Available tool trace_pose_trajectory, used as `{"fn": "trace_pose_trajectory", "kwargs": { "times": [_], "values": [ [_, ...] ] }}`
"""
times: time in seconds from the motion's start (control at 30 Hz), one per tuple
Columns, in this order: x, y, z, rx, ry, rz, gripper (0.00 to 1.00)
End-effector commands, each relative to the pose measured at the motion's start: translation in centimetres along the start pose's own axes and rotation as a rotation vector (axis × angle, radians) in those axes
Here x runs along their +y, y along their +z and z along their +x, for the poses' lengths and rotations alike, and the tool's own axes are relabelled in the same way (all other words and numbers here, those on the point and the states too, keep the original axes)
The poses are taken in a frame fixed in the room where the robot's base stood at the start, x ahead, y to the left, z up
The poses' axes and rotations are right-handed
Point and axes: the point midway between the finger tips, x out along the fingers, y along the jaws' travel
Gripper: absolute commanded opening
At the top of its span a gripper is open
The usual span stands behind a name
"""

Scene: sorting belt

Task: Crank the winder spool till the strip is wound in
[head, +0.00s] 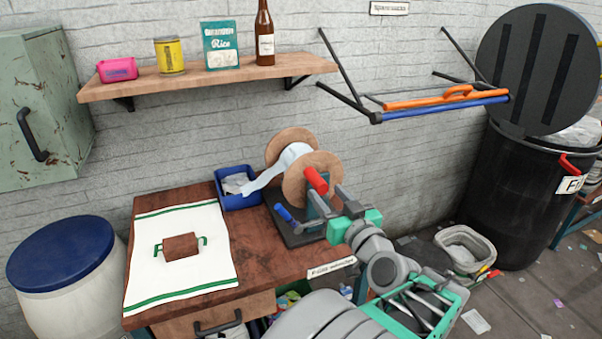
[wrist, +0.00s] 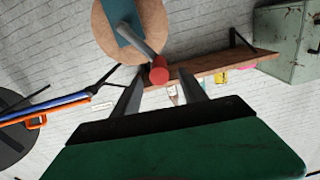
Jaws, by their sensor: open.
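The winder spool has two round wooden flanges (head: 312,160) and stands on a dark base at the back right of the bench; one flange also shows in the wrist view (wrist: 97,30). A pale strip (head: 262,180) is wrapped on its core and runs down left into a blue bin (head: 238,202). The red crank knob (head: 316,180) sticks out on the near side; in the wrist view the knob (wrist: 159,70) appears between and just beyond my fingertips. My gripper (head: 335,200) is open and empty close to it. Contact with the knob cannot be told.
A blue-handled lever (head: 284,213) sits low on the winder's base, near my gripper. A white towel with a brown block (head: 180,246) lies on the bench's left. A shelf (head: 200,77) and folding rack (head: 440,106) are above. A black bin (head: 520,200) stands right.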

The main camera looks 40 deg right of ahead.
Motion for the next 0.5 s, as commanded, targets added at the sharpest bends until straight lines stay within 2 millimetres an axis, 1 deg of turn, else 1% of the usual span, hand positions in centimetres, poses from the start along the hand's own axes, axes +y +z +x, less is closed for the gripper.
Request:
{"fn": "trace_pose_trajectory", "kwargs": {
  "times": [0.13,0.23,0.33,0.5],
  "values": [
    [0.2,-0.1,0.0,0.009,0.005,0.000,0.50],
    [-0.1,-0.3,1.0,0.009,-0.003,0.002,0.50],
    [-0.5,-0.4,2.8,0.008,-0.012,0.002,0.50],
    [-0.6,-0.3,6.2,0.006,-0.013,0.003,0.50]
  ]
}}
